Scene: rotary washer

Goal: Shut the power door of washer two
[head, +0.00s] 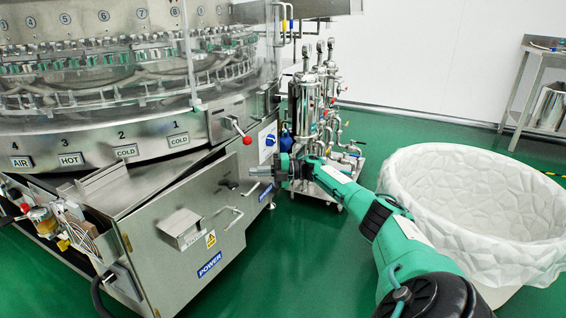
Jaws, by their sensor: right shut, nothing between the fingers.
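The rotary washer (150,140) fills the left side of the head view, with numbered labels along its rim. A steel panel marked POWER (209,265) forms its lower front and carries bar handles (232,216) near its right side. A dark gap shows between the panel's top and the washer body; I cannot tell how far the door stands open. Contact is unclear. My left gripper is out of view.
Exposed valves and wiring (70,222) sit at the washer's left. A small steel box (181,228) juts from the panel. A piped unit (318,115) stands behind my right arm. A large white-lined tub (480,205) is at right. Green floor (285,265) is clear before the panel.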

